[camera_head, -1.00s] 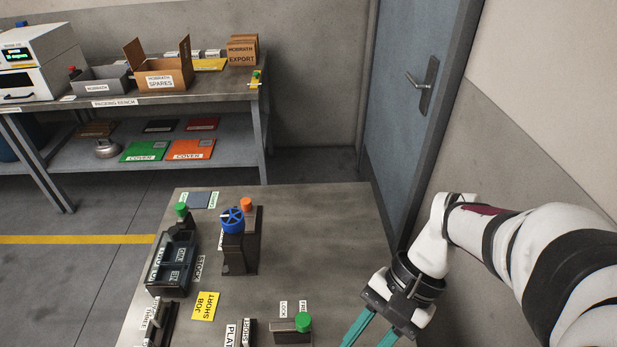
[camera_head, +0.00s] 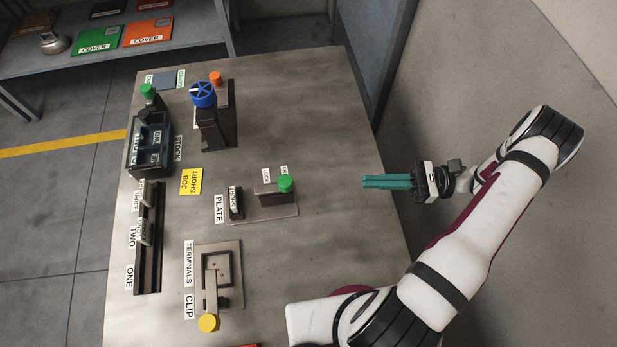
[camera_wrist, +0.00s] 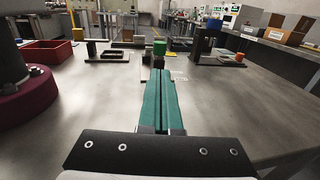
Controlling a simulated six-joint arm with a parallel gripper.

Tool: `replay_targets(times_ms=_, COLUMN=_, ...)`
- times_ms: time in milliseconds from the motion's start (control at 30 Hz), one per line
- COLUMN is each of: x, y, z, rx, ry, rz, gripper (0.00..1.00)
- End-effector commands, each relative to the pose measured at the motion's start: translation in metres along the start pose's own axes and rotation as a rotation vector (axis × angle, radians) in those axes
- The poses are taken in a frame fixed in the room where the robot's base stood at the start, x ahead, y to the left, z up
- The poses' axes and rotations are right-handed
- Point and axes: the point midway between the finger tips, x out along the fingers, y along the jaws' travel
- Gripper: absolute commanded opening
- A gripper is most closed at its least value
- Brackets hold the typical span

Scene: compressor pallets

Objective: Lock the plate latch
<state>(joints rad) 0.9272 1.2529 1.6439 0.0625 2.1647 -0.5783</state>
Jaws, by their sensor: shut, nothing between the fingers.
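The plate latch is a low dark block with a green knob (camera_head: 285,184) at its right end, on a grey base plate (camera_head: 272,214) marked PLATE. Small LOCK and second tags stand behind it; the knob is at the end by the second tag, whose word is hard to read. My gripper (camera_head: 364,182) is shut and empty, its teal fingers pointing left toward the knob with a clear gap. In the wrist view the gripper (camera_wrist: 160,75) points at the green knob (camera_wrist: 159,48), which lies straight ahead beyond the fingertips.
A clip fixture with a yellow knob (camera_head: 208,323) stands at the front. A blue handwheel on a dark stand (camera_head: 216,130) and a dark stock tray (camera_head: 150,158) are farther back. A yellow job card (camera_head: 191,182) lies left of the latch. The table right of the latch is clear.

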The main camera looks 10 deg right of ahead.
Motion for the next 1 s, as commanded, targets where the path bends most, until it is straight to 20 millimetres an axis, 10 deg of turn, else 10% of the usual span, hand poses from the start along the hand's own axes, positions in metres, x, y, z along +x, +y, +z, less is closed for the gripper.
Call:
replay_targets(times_ms=600, x=0.114, y=0.001, z=0.0, rx=0.002, ry=0.0, rz=0.005, gripper=0.0)
replay_targets(times_ms=1000, x=0.14, y=0.001, z=0.0, rx=0.0, ry=0.001, rz=0.002, gripper=0.0)
